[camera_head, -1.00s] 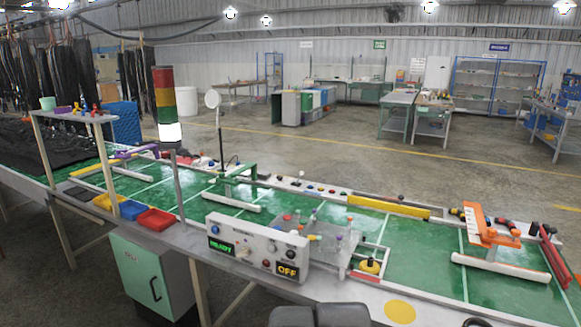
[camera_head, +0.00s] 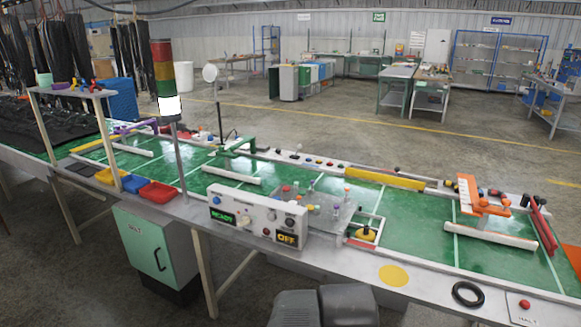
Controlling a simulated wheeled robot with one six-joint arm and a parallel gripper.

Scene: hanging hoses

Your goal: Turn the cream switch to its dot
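The white control box (camera_head: 250,204) stands upright near the front edge of the green-topped bench. Its face carries a lit green display (camera_head: 221,216), an amber display reading OFF (camera_head: 287,239), a blue knob (camera_head: 217,200) and a red button (camera_head: 266,232). A small pale knob between the two displays looks like the cream switch (camera_head: 243,221). It is too small to tell which way it points, and I cannot make out its dot. My gripper is not in view. Two dark grey parts at the bottom edge seem to be my own body.
A clear tray (camera_head: 325,209) with small coloured items sits behind the box. A yellow disc (camera_head: 393,276), black ring (camera_head: 468,294) and red button (camera_head: 525,304) lie along the front edge to the right. A signal tower (camera_head: 166,80) and red bin (camera_head: 158,191) stand left.

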